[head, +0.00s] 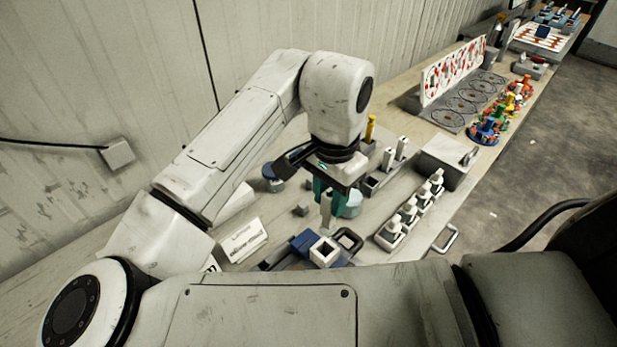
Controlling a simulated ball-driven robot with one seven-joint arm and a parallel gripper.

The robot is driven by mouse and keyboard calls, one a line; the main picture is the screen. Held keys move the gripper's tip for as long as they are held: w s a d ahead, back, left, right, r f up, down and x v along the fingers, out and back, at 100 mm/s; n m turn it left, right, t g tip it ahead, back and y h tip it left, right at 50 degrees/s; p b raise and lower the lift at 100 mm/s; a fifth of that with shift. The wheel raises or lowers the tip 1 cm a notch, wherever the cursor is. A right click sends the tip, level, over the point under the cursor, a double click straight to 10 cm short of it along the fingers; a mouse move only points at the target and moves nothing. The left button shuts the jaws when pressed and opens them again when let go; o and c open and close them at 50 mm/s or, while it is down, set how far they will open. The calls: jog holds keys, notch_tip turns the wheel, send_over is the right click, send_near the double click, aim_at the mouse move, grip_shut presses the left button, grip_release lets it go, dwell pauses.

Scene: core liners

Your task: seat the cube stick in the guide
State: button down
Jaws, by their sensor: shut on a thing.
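My gripper (330,188), with teal fingers, hangs over the bench and points down. It is shut on a thin pale grey stick (326,212), which I take as the cube stick; it hangs about upright below the fingers. A white square piece with a dark square opening (323,252), possibly the guide, stands on the bench just below the stick in the picture. The stick's lower end shows above this piece, and I cannot tell the height between them. The upper part of the stick is hidden by the gripper.
A blue block (305,241) and a black open frame (347,241) flank the white piece. A small grey cube (302,210) and a white sign (240,240) lie left. A yellow stick (370,128) stands behind.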

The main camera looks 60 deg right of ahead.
aim_at(326, 232)
jog(key=shift+w, duration=0.15)
jog(key=shift+f, duration=1.2)
jog(key=shift+f+b, duration=3.45)
jog(key=shift+f, duration=1.1)
jog(key=c, duration=0.7)
grip_release()
jog(key=shift+c, duration=0.2)
